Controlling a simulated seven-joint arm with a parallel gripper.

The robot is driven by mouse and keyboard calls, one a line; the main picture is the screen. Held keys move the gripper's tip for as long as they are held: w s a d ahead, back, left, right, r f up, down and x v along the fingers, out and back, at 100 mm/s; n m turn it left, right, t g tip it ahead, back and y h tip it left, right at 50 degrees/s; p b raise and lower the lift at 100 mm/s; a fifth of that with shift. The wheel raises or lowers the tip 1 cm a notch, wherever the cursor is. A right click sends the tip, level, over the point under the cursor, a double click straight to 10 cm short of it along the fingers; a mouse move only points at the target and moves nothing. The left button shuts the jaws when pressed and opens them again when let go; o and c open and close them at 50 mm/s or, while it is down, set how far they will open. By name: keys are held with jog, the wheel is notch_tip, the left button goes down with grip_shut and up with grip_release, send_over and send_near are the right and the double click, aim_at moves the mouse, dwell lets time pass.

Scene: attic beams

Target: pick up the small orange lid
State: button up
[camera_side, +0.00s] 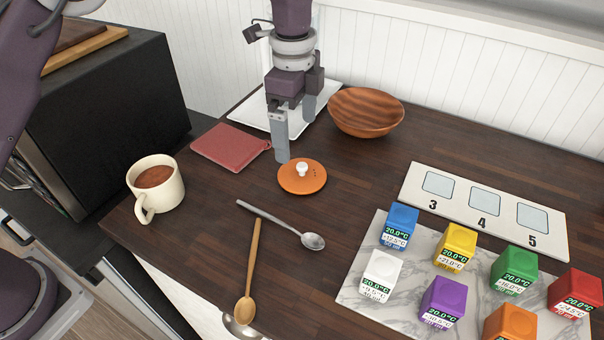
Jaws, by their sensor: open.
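The small orange lid (290,181) is a flat round disc with a white knob (302,169) on top. It lies on the dark wooden counter in the middle of the view. My gripper (296,136) points down with its two grey fingers apart and nothing between them. It is above and just behind the lid, slightly to its left. The nearer finger's tip appears close to the lid's back left edge; I cannot tell if it touches.
A red pouch (229,147), white tray (252,110) and wooden bowl (366,112) surround my gripper. Coloured cubes stand on a marble board (356,290) beside a numbered panel (408,189).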

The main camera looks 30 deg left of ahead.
aim_at(302, 165)
jog(key=f, duration=0.1)
jog(key=d+f, duration=0.1)
jog(key=f+m, duration=0.1)
jog(key=shift+w+d+f, duration=0.1)
jog(key=shift+w+d, duration=0.05)
jog(key=shift+w, duration=0.25)
jog(key=f, duration=0.6)
jog(key=shift+s+a+f, duration=0.1)
jog(key=shift+a+f, duration=0.15)
jog(key=c, duration=1.1)
jog(key=shift+o, duration=0.2)
notch_tip(302, 165, up, 9)
jog(key=shift+f, duration=0.1)
jog(key=s+a+r+n, duration=0.25)
jog(key=s+a, duration=0.35)
jog(key=a, duration=0.4)
jog(key=s+a+r+n, duration=0.25)
jog(key=s+a, duration=0.35)
jog(key=a, duration=0.3)
jog(key=s+a, duration=0.3)
jog(key=s, duration=0.2)
notch_tip(302, 165, down, 6)
jog(key=n, duration=0.1)
jog(key=shift+s+a+f, duration=0.15)
jog(key=shift+s, duration=0.15)
